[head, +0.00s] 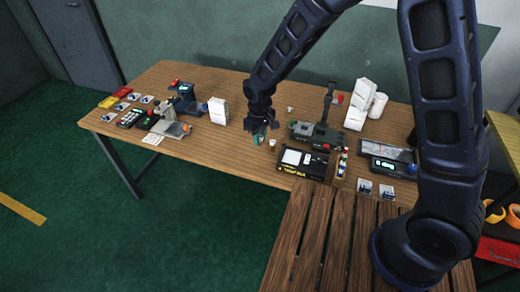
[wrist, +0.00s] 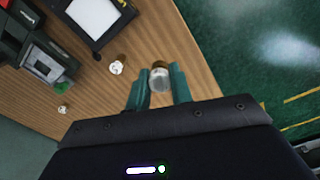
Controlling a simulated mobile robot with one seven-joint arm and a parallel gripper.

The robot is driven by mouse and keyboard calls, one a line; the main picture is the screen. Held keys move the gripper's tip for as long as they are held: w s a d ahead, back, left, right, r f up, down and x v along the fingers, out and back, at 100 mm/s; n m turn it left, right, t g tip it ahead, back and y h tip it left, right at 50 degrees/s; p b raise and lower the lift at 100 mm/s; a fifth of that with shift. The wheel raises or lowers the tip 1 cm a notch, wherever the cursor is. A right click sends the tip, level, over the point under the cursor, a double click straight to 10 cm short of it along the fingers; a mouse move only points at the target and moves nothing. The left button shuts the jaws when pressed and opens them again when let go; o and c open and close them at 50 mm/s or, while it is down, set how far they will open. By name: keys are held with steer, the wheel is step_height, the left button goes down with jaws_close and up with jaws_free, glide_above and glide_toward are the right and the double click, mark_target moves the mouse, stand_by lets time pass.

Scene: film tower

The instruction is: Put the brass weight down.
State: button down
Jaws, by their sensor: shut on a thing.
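My gripper (head: 258,134) is over the wooden table (head: 215,148), near its front edge and left of the black tray. In the wrist view its two teal fingers (wrist: 159,88) are closed on a small round metal piece, the brass weight (wrist: 160,77), with a brownish top and a grey, shiny side. In the head view the weight is too small or hidden to make out at the fingers. I cannot tell whether its base touches the table.
A small pale cup-like piece (head: 272,142) stands just right of my gripper; another (head: 290,108) stands farther back. The black tray (head: 304,162) and a dark device (head: 316,134) are to the right. A white box (head: 218,111) stands left. Bare tabletop lies left of my gripper.

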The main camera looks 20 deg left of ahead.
step_height(320, 180, up, 6)
steer(key=shift+r, duration=0.4)
steer(key=shift+w+r, duration=0.2)
steer(key=shift+w, duration=0.1)
steer(key=w+d+m, duration=0.2)
steer(key=w+m, duration=0.1)
steer(key=w, duration=1.5)
steer(key=m, duration=0.2)
glide_above(308, 117)
step_height(308, 117, down, 20)
steer(key=shift+s+r, duration=0.15)
steer(key=shift+r, duration=0.05)
steer(key=shift+f, duration=0.15)
steer(key=c, duration=1.2)
jaws_free()
steer(key=shift+c, duration=0.2)
